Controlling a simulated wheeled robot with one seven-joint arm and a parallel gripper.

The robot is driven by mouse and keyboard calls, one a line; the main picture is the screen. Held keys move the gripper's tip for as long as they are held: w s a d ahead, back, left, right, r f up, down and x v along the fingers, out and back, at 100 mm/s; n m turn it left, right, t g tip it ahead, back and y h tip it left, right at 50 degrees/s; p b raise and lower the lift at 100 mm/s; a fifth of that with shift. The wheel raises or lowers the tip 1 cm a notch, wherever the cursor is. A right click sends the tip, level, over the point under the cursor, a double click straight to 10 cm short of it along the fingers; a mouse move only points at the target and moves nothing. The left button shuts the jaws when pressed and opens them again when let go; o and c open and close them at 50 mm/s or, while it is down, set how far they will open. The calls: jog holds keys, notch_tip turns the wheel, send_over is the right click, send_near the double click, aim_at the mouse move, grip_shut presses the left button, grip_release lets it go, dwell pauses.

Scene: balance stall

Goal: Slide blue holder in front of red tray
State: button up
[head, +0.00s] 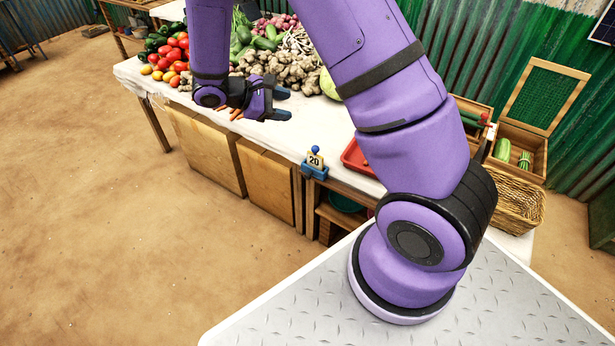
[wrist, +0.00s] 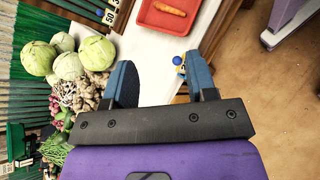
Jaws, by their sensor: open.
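The blue holder (head: 314,173) stands at the stall table's front edge, with a card reading 20 and a blue ball on top. In the wrist view its blue ball (wrist: 177,60) and part of the card show beside my right-hand finger, which hides the rest. The red tray (head: 352,155) lies on the table right of the holder, partly hidden by my arm. In the wrist view the red tray (wrist: 152,18) holds a carrot. My gripper (head: 284,103) is open and empty above the table, left of and apart from the holder; its fingers (wrist: 162,78) show spread.
Tomatoes (head: 170,55), ginger (head: 290,70) and other vegetables crowd the table's back and left. A wicker basket (head: 515,208) and a wooden crate (head: 535,145) stand at the right. White cloth (head: 310,130) between my gripper and the holder is mostly bare.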

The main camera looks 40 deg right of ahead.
notch_tip(320, 180, down, 17)
jog(key=w+n+t+h, duration=0.2)
jog(key=n+t+h, duration=0.15)
jog(key=n, duration=0.25)
jog(key=n+t+h, duration=0.2)
jog(key=n+t, duration=0.4)
jog(key=n, duration=0.1)
send_near(306, 178)
jog(key=x, duration=1)
jog(key=shift+d+r, duration=0.2)
jog(key=shift+d, duration=0.15)
grip_shut()
